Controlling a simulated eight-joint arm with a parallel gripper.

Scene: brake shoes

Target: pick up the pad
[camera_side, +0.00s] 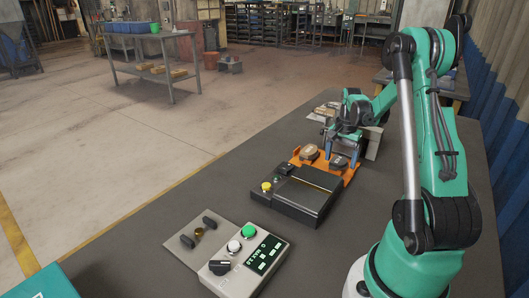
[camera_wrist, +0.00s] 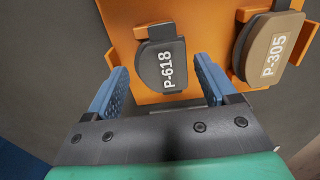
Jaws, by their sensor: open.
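A dark grey pad (camera_wrist: 150,66) marked P-618 lies on an orange holder (camera_wrist: 206,30) in the wrist view. A tan pad (camera_wrist: 268,58) marked P-305 lies to its right on the same holder. My gripper (camera_wrist: 162,76) is open, with one blue finger on each side of the near end of the dark pad. Gaps show between the fingers and the pad. In the side view my gripper (camera_side: 335,147) is low over the orange holder (camera_side: 350,176), by the dark pad (camera_side: 339,162); the tan pad (camera_side: 309,152) is to its left.
A black device (camera_side: 300,199) with a yellow button stands in front of the holder. A grey control box (camera_side: 247,262) and a flat plate (camera_side: 197,232) with dark parts lie nearer the camera. A grey block (camera_side: 374,142) stands behind right. Bare bench is at the left.

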